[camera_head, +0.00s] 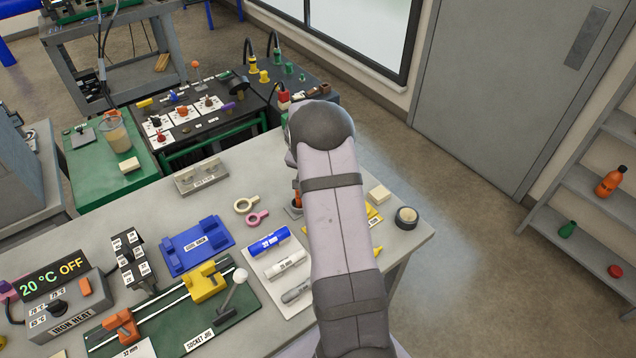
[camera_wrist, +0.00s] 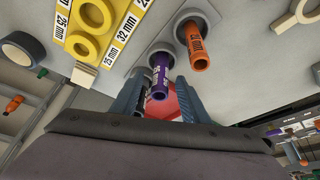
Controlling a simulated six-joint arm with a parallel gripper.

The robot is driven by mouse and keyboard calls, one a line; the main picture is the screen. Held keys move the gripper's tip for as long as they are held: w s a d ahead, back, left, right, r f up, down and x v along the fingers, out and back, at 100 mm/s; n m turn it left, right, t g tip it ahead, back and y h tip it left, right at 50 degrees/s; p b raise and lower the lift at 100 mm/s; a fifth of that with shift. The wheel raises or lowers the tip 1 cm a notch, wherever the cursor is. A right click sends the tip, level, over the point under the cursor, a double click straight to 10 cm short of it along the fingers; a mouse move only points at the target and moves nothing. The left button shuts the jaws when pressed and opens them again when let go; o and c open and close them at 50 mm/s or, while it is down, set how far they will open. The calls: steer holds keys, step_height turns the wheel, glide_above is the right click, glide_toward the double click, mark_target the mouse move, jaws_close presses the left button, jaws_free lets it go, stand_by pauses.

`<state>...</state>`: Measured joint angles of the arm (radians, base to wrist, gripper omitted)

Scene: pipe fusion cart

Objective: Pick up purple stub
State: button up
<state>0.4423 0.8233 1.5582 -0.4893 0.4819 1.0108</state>
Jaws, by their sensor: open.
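The purple stub (camera_wrist: 160,76) shows in the wrist view as a short tube with a white printed label, standing in a round grey holder (camera_wrist: 151,52). My gripper (camera_wrist: 160,92) is open, with one finger on each side of the purple stub. I cannot tell whether either finger touches it. In the head view my arm hides the stub and the gripper.
An orange stub (camera_wrist: 195,46) stands in its own holder close by the purple one. A yellow size plate (camera_wrist: 95,25) with rings lies at the left in the wrist view.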

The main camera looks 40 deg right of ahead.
steer(key=shift+w+d+f, duration=0.1)
steer(key=shift+d+f, duration=0.05)
steer(key=shift+f, duration=0.35)
jaws_close()
